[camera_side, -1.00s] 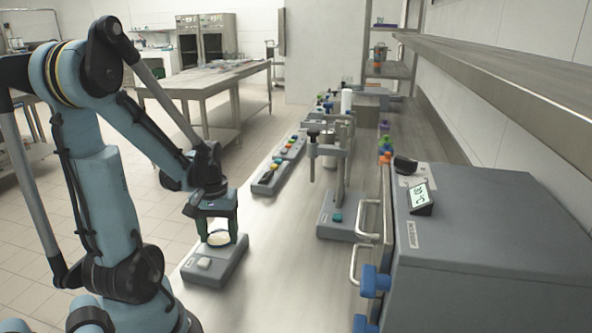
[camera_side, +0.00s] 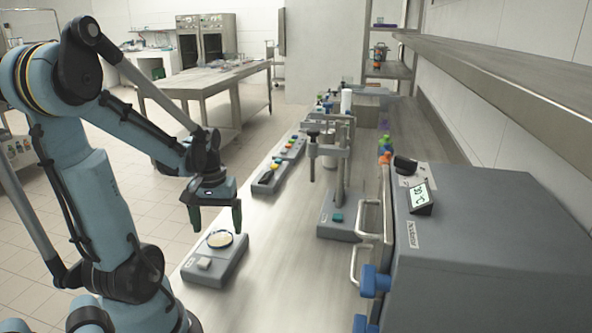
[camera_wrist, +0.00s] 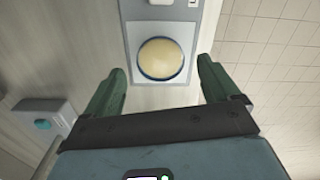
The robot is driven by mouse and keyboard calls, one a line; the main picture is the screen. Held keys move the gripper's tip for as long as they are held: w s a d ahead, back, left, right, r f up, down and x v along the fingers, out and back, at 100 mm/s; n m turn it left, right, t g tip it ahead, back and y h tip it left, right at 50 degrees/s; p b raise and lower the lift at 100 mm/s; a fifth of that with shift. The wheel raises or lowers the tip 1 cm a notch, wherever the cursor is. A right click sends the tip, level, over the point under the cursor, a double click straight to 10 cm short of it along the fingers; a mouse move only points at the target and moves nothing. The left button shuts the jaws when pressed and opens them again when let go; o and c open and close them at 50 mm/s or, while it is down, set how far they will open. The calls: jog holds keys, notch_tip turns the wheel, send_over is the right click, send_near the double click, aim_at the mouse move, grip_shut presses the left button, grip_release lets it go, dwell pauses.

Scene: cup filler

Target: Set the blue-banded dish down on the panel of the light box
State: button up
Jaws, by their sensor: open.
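The blue-banded dish (camera_side: 220,239) has pale contents and a dark blue rim. It rests on the grey light box (camera_side: 205,275), toward the box's far end in the side view. In the wrist view the dish (camera_wrist: 160,58) lies on the light box (camera_wrist: 201,40), ahead of my fingers and between their lines. My gripper (camera_side: 214,229) is open, its green fingers spread wide and apart from the dish. In the wrist view my gripper (camera_wrist: 158,82) is empty.
A grey stand with a post (camera_side: 338,217) stands right of the light box. A large grey oven-like box (camera_side: 480,250) with handles fills the right. Bare bench lies between them.

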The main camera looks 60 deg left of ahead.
aim_at(219, 237)
notch_tip(219, 237, up, 9)
jog(key=w+d+f+m+t, duration=0.1)
jog(key=w+d+m+t, duration=0.2)
jog(key=d, duration=0.7)
jog(key=w+d+m+t, duration=0.4)
jog(key=w+d+m, duration=0.3)
jog(key=d, duration=0.3)
jog(key=shift+w+d+f+m, duration=0.15)
jog(key=shift+w+f+m, duration=0.25)
jog(key=shift+m, duration=0.2)
